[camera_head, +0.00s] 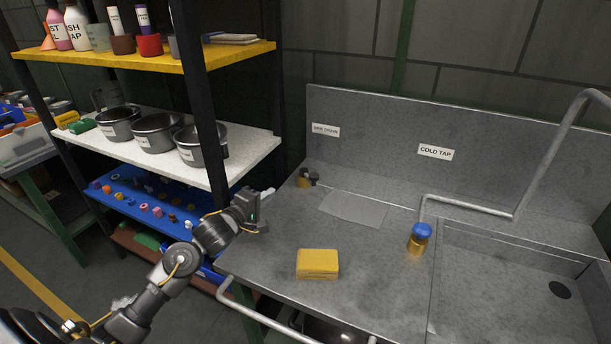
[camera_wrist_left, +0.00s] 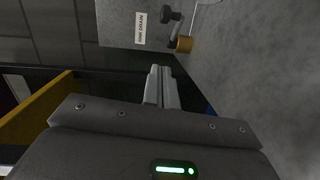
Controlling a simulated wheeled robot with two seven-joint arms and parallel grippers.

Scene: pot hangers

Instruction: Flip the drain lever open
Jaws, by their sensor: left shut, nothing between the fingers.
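The drain lever (camera_head: 309,175) is a small dark handle on a brass-coloured base at the back left of the grey counter, below a small white label (camera_head: 326,130). In the left wrist view the lever (camera_wrist_left: 174,27) shows beyond the fingertips, with its brass base (camera_wrist_left: 185,44) and the label (camera_wrist_left: 140,28) beside it. My left gripper (camera_head: 269,193) is shut and empty, to the left of the lever and apart from it. Its closed fingers (camera_wrist_left: 160,72) point toward the lever's area. My right gripper is not in view.
A black shelf post (camera_head: 205,110) and a white shelf (camera_head: 240,150) with metal pots stand close to my left arm. A yellow sponge (camera_head: 318,263) lies on the counter. The blue-knobbed cold tap (camera_head: 420,235) and sink basin (camera_head: 530,300) are to the right.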

